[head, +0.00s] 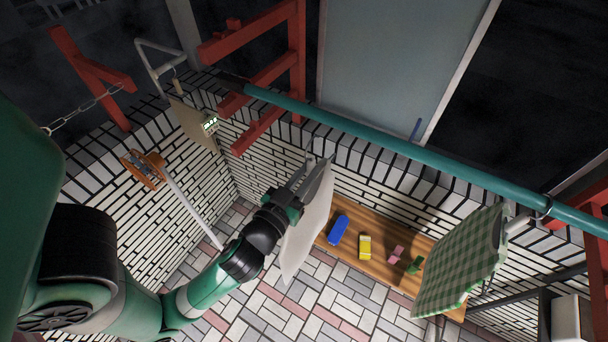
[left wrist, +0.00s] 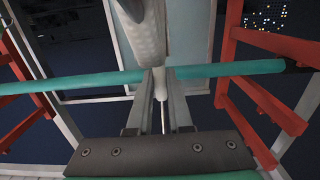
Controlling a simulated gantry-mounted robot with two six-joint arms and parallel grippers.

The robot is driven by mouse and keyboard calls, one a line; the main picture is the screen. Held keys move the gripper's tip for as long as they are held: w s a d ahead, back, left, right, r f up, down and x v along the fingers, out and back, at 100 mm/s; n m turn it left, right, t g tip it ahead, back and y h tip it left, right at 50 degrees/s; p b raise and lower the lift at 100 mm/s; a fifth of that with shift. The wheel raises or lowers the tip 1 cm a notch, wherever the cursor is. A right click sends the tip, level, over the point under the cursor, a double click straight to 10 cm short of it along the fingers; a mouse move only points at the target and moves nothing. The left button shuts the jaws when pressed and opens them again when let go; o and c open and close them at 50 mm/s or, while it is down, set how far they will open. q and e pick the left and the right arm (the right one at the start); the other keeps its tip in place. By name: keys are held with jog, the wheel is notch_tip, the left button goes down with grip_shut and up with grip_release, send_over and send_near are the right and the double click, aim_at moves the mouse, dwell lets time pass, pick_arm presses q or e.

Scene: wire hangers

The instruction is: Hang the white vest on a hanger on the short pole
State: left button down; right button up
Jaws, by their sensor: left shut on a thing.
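The white vest (head: 310,222) hangs below my left gripper (head: 303,176), which is shut on the hanger at the vest's top. In the left wrist view the left gripper's fingers (left wrist: 158,112) close around a pale hanger part (left wrist: 158,84). The vest is in the air, apart from the floor. A teal pole (head: 385,152) runs across the scene above and behind the vest; it also crosses the left wrist view (left wrist: 90,82). A bent white pipe (head: 160,50) stands at the upper left. I cannot tell which is the short pole.
A green checked garment (head: 462,262) hangs at the right near the teal pole. A wooden bench (head: 385,257) below carries several small coloured items. Red brackets (head: 262,80), a beige hanging board (head: 190,123) and an orange-topped stand (head: 145,168) are at the left.

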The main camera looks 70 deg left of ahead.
pick_arm(q)
jog(key=shift+p+x, duration=0.35)
jog(key=shift+x, duration=4.3)
jog(key=shift+w+a+f, duration=0.1)
jog(key=shift+w+a, duration=0.2)
jog(key=shift+w+a+f+b, duration=0.6)
jog(key=shift+f+b, duration=0.25)
jog(key=shift+b, duration=0.3)
